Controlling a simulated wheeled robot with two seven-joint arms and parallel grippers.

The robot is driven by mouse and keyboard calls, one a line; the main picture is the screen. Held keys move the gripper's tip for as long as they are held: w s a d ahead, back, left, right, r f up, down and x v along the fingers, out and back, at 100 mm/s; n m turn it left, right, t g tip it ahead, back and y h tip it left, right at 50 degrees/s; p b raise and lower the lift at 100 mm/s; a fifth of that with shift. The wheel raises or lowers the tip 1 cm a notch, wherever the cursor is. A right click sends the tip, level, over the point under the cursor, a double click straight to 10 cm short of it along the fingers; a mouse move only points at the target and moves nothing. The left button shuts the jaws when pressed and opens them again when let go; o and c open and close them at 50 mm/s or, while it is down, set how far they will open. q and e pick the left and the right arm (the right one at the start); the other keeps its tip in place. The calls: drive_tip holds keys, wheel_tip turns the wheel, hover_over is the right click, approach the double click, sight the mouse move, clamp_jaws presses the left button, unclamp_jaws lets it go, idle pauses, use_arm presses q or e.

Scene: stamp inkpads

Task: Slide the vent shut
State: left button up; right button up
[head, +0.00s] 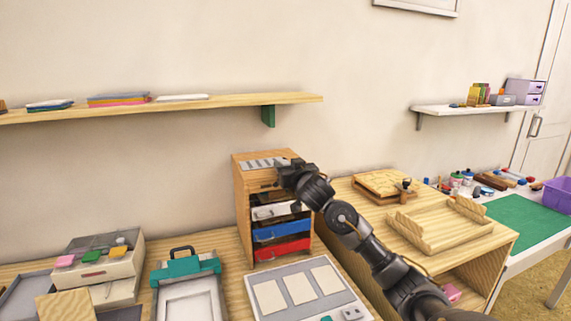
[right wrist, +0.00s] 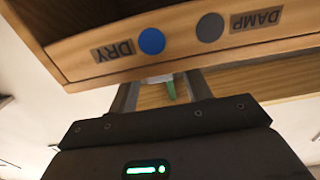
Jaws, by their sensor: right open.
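The wooden drawer cabinet (head: 242,205) stands against the wall, with a pale slotted vent panel (head: 263,162) on its top. My right gripper (head: 279,174) is at the cabinet's upper front, just below the vent. In the right wrist view, my right gripper (right wrist: 164,82) is open, its fingers pointing at a wooden strip (right wrist: 180,48) labelled DRY and DAMP, with a blue dot and a grey dot. A small pale piece (right wrist: 158,78) shows between the fingertips at the strip's edge; whether they touch it I cannot tell. The vent's slider position is not clear. My left gripper is not in view.
Below the vent are a white, a blue (head: 280,231) and a red drawer (head: 282,249). A grey panel board (head: 330,307) lies in front, a teal-clipped case (head: 188,268) to the left. A wooden tray stand (head: 445,228) is on the right. A wall shelf (head: 225,102) hangs above.

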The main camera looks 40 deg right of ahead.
drive_tip(key=shift+x, duration=1.15)
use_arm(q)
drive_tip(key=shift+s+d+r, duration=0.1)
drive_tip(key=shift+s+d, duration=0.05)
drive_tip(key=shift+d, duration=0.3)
